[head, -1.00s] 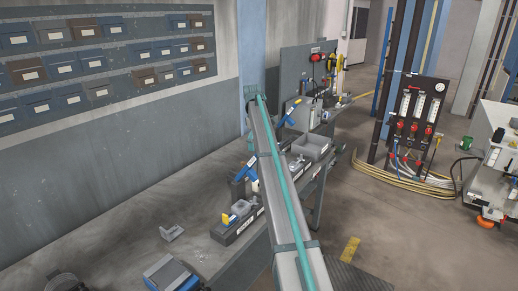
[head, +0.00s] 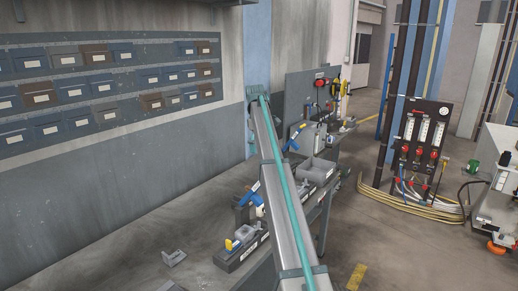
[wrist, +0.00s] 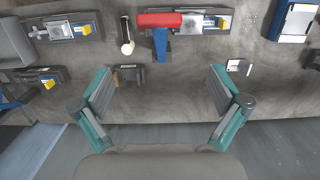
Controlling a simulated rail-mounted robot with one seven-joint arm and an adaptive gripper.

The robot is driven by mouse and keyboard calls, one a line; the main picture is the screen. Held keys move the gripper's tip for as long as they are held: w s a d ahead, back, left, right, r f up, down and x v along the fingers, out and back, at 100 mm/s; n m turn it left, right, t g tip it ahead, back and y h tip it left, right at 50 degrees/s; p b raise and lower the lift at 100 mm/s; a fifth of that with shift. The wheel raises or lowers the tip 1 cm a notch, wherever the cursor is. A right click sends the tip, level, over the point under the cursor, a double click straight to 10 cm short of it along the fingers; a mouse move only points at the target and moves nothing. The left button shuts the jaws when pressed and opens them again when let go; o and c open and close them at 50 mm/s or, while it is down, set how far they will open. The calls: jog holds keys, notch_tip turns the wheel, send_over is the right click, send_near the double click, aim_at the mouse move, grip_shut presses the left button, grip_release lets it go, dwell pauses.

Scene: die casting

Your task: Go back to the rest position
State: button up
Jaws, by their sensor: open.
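My gripper (wrist: 162,88) shows in the wrist view with its two teal and grey fingers spread wide apart. Nothing is between the fingertips, and the gripper hangs over the front part of the grey workbench (wrist: 180,100). A red and blue tool (wrist: 160,20) lies or stands beyond the fingers, beside a white-topped cylinder (wrist: 127,48). A small dark block (wrist: 130,75) shows near the left finger, and a small light bracket (wrist: 238,66) near the right one. The gripper does not show in the head view.
The bench carries dark fixtures (head: 238,250) and an open grey tray (head: 318,168). Wall bins (head: 75,92) hang at left. A panel with red knobs (head: 420,150) and coiled yellow hoses (head: 410,205) stands at right.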

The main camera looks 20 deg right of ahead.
jog(key=shift+f, duration=0.1)
